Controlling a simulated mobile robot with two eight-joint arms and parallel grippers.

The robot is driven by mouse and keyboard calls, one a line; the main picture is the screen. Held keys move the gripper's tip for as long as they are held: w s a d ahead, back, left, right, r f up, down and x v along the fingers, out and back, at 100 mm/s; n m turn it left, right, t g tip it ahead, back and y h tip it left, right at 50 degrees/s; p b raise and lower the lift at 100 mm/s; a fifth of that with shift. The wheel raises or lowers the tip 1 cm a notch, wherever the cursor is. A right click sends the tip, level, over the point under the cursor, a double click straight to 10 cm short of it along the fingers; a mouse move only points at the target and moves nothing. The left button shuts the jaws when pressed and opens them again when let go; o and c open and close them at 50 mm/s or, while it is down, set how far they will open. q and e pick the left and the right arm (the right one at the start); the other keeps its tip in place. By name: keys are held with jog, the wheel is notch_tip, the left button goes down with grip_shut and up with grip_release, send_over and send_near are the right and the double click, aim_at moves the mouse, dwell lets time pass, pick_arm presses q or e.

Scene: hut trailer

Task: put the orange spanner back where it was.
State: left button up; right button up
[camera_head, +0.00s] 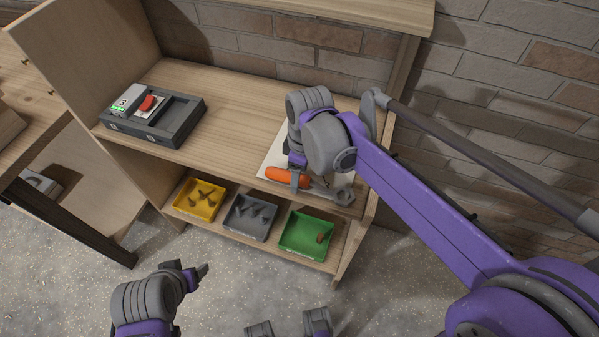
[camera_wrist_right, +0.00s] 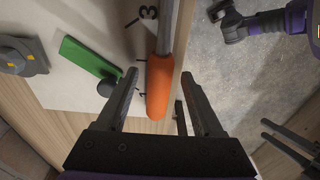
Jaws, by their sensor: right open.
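The orange spanner (camera_head: 288,175) lies on a white board (camera_head: 279,150) near the front edge of the wooden shelf. Its orange handle (camera_wrist_right: 159,90) and grey shaft (camera_wrist_right: 166,30) show in the right wrist view. My right gripper (camera_head: 299,182) is over the handle.
The board has printed numbers, a green-handled tool (camera_wrist_right: 88,56) and a grey tool (camera_wrist_right: 22,58). A dark tray (camera_head: 180,113) with a red item stands at the shelf's left. Yellow (camera_head: 199,200), grey (camera_head: 250,218) and green (camera_head: 306,236) bins sit on the lower shelf.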

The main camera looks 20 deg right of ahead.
aim_at(303, 177)
notch_tip(303, 177, up, 12)
jog(key=p, duration=0.1)
jog(key=s+d+f+m+t, duration=0.2)
jog(key=s+d+f+m, duration=0.1)
jog(key=s+f+m, duration=0.2)
jog(key=s+d+f+m+t, duration=0.2)
jog(key=s+f+m, duration=0.4)
jog(key=s+f, duration=0.4)
jog(key=shift+d+t+h, duration=0.3)
jog(key=shift+d+h, duration=0.1)
jog(key=shift+d, duration=0.4)
jog(key=shift+s+f, duration=0.1)
jog(key=r+p, duration=0.3)
jog(key=shift+w, duration=0.35)
